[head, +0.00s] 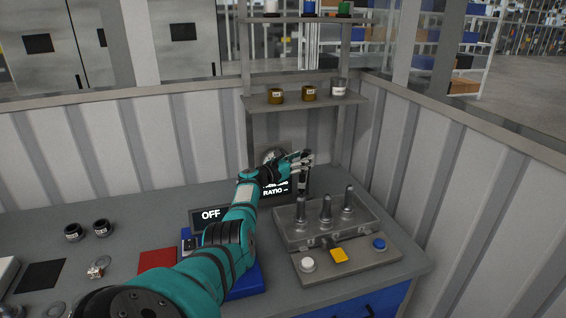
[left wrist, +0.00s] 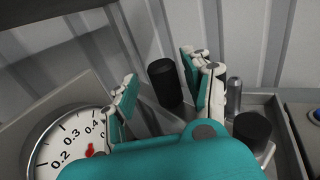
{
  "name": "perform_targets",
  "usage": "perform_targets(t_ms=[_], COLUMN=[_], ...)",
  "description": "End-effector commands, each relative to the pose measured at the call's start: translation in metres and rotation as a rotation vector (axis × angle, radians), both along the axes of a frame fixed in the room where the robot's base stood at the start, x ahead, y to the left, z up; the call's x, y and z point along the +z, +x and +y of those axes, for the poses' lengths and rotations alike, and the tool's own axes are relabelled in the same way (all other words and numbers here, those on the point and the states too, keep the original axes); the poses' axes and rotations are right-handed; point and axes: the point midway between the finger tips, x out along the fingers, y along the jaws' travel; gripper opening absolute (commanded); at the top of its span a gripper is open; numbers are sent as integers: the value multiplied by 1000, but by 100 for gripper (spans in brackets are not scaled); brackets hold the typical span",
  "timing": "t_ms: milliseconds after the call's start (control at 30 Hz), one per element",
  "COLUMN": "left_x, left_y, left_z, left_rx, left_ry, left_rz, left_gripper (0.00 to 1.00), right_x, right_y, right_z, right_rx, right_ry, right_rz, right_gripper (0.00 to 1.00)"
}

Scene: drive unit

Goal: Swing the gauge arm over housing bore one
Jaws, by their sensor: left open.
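A round white gauge dial with a red centre (left wrist: 88,150) fills the lower left of the left wrist view; in the head view the gauge (head: 268,155) is partly hidden behind my arm. My left gripper (head: 303,163) is open above the back left of the housing tray. In the left wrist view its fingers (left wrist: 160,75) stand on either side of an upright black cylinder (left wrist: 165,86), apparently a handle; I cannot tell whether they touch it. The grey housing (head: 290,232) carries several upright metal pins (head: 325,209). The bore labels cannot be read. My right gripper is out of view.
White (head: 308,265), yellow (head: 339,256) and blue (head: 379,244) buttons line the housing's front plate. A second black cylinder (left wrist: 252,128) is right of my gripper. Displays reading OFF (head: 210,214) and RATIO (head: 276,190) stand beside my arm. A shelf (head: 305,102) rises behind.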

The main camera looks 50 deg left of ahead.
Motion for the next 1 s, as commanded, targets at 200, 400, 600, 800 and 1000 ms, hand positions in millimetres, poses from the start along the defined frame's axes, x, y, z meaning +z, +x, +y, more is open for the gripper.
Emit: perform_targets(t_ms=[200,400,600,800,1000], left_x=[-2,-4,-4,-3,-2], left_y=[-24,-57,-90,-107,-109], left_z=[-4,-5,-6,-7,-6], left_rx=[-3,-3,-3,-4,-4], left_ry=[2,2,1,-3,-4], left_rz=[2,7,7,5,3], left_gripper=[50,50,50,50,50], right_x=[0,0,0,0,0], right_y=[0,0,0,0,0], right_z=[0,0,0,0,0], right_rx=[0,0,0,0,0], right_ry=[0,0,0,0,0], right_rz=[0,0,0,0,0], right_gripper=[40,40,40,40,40])
